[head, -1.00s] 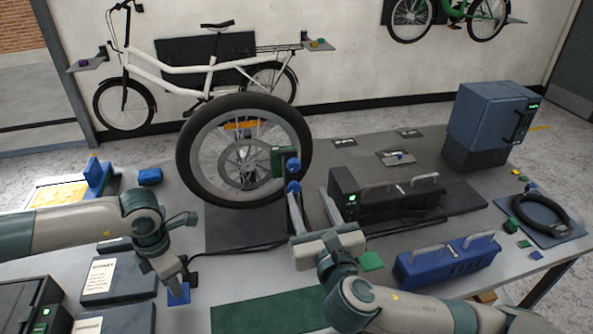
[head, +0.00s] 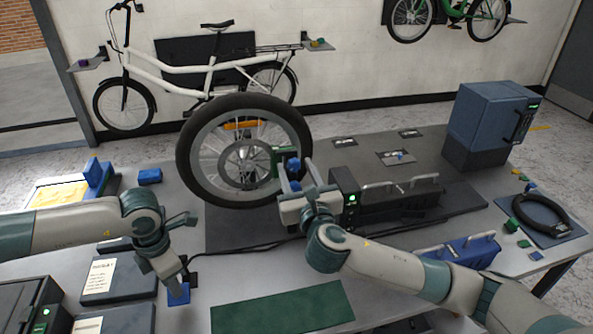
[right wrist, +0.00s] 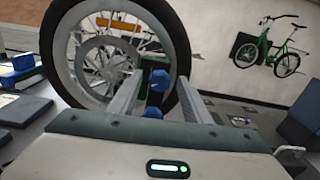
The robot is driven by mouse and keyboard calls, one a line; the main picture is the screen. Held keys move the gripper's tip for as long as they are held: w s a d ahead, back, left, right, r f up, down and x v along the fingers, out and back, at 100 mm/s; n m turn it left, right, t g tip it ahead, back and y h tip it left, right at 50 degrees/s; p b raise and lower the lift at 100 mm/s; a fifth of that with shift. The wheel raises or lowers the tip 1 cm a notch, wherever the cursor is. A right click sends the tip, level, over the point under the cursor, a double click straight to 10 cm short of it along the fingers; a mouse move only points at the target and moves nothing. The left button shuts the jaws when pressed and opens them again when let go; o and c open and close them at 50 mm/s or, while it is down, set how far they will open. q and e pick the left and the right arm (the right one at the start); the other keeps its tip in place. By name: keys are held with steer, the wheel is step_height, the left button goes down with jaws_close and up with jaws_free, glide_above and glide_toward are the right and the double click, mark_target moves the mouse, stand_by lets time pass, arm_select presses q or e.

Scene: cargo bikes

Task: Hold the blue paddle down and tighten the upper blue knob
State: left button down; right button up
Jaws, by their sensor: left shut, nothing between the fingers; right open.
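The blue paddle (head: 179,294) is at the front left of the bench, and the tip of my left gripper (head: 180,283) is on it or just over it; contact is hard to tell. That gripper is shut and empty. The upper blue knob (head: 293,165) is on a dark green block (head: 278,160) beside the wheel hub. It also shows in the right wrist view (right wrist: 158,80), with the lower blue knob (right wrist: 153,111) nearer the camera. My right gripper (head: 297,171) is open, its fingers on either side of the knobs. I cannot tell whether they touch the upper knob.
The large wheel (head: 194,185) stands upright just left of my right gripper. A black unit with a green light (head: 345,190) is close on its right. A blue case (head: 460,252) lies partly behind my right arm. A green mat (head: 280,308) lies clear at the front.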

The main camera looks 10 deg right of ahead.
steer(key=c, duration=1.1)
steer(key=shift+m, duration=0.3)
steer(key=shift+o, duration=0.2)
steer(key=m, duration=0.9)
steer(key=shift+d+m, duration=0.1)
steer(key=shift+m, duration=0.2)
steer(key=m, duration=0.6)
steer(key=shift+f, duration=0.15)
steer(key=m, duration=0.7)
